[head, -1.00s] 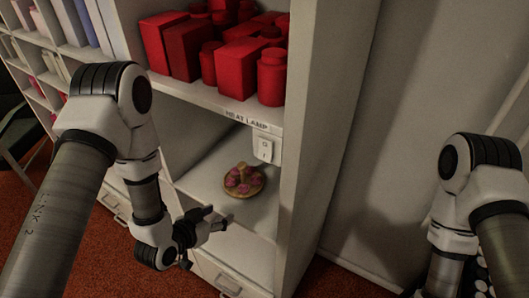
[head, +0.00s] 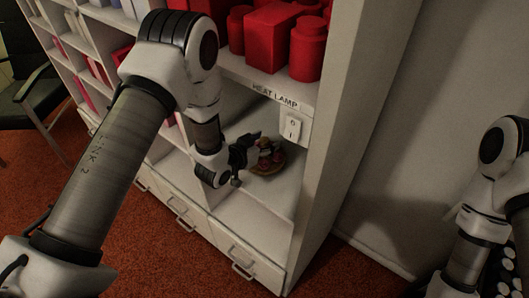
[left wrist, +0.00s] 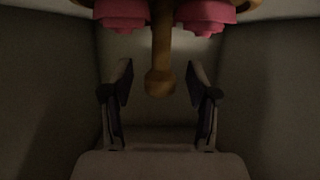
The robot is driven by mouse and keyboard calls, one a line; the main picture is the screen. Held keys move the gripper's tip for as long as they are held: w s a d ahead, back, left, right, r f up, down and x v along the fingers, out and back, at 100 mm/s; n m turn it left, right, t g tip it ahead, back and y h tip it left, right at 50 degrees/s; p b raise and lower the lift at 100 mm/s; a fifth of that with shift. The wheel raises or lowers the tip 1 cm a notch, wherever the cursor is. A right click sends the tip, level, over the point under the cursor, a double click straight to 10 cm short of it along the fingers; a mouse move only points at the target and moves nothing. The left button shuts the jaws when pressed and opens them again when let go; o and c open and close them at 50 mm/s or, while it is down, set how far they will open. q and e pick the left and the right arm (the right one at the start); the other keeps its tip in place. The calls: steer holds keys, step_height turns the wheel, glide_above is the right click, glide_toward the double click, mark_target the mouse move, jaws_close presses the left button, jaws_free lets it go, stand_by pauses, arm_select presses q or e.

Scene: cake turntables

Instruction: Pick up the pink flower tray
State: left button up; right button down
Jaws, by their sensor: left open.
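The pink flower tray (head: 270,165) is a round tan tray with pink flowers and a tan central handle, on the shelf under the heat lamp label. My left gripper (head: 254,152) reaches into that compartment and partly hides the tray's left side. In the left wrist view, the two fingers (left wrist: 160,78) stand apart. The rounded end of the tan handle (left wrist: 160,82) shows between them, with pink flowers (left wrist: 122,14) at the top edge. My right gripper is not visible, only parts of my right arm.
Red blocks (head: 272,40) crowd the shelf above. A white switch (head: 293,127) is fixed at the shelf edge, right of my left gripper. The cabinet's side panel (head: 340,110) bounds the compartment on the right. Drawers (head: 240,255) lie below.

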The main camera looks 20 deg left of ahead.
arm_select(q)
jaws_close()
